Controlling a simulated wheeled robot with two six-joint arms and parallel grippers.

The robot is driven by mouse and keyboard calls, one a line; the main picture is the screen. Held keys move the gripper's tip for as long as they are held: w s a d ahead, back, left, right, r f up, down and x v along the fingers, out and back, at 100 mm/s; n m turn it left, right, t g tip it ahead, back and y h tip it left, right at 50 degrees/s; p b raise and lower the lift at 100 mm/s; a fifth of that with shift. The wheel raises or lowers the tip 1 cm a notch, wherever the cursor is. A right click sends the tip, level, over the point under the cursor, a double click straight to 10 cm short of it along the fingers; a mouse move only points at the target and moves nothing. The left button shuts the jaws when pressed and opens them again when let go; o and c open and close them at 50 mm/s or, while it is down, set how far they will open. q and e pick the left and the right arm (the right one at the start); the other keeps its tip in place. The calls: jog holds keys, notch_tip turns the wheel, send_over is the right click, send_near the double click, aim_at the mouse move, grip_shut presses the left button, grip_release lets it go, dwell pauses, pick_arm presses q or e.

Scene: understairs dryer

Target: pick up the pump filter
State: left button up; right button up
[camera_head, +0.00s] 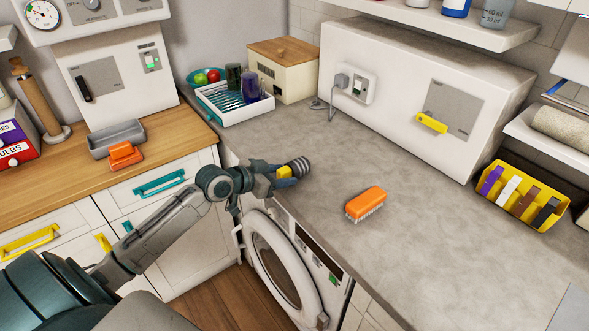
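The pump filter appears to be the dark ribbed cylinder (299,167) with a yellow grip, at the counter's edge above the washing machine. My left gripper (284,174) reaches it from the left, with its fingers on both sides of the yellow grip. The fingers look closed on it. The ribbed end points right, away from the gripper, and stays visible. I cannot tell whether the filter touches the counter or is just above it. My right gripper is not in view.
An orange brush (366,204) lies on the grey counter (400,165) to the right. A white tray (236,115) with cups stands behind. A yellow caddy (523,194) is at the far right. The front-loading machine (283,262) is below.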

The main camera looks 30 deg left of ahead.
aim_at(293, 163)
pick_arm(q)
jog(key=c, duration=0.8)
jog(key=shift+r, duration=0.1)
jog(key=shift+r, duration=0.55)
notch_tip(293, 163, up, 2)
jog(key=shift+r+b, duration=0.2)
jog(key=shift+b, duration=0.35)
jog(key=s+d+p, duration=0.1)
jog(key=s+p, duration=0.1)
jog(key=s, duration=0.3)
jog(key=s+r+p, duration=0.1)
jog(key=s+p, duration=0.2)
jog(key=s, duration=0.2)
jog(key=s+d+p, duration=0.1)
jog(key=s+p, duration=0.2)
jog(key=s, duration=0.2)
jog(key=shift+s+d+r, duration=0.15)
jog(key=shift+s+d, duration=0.15)
jog(key=shift+s, duration=0.1)
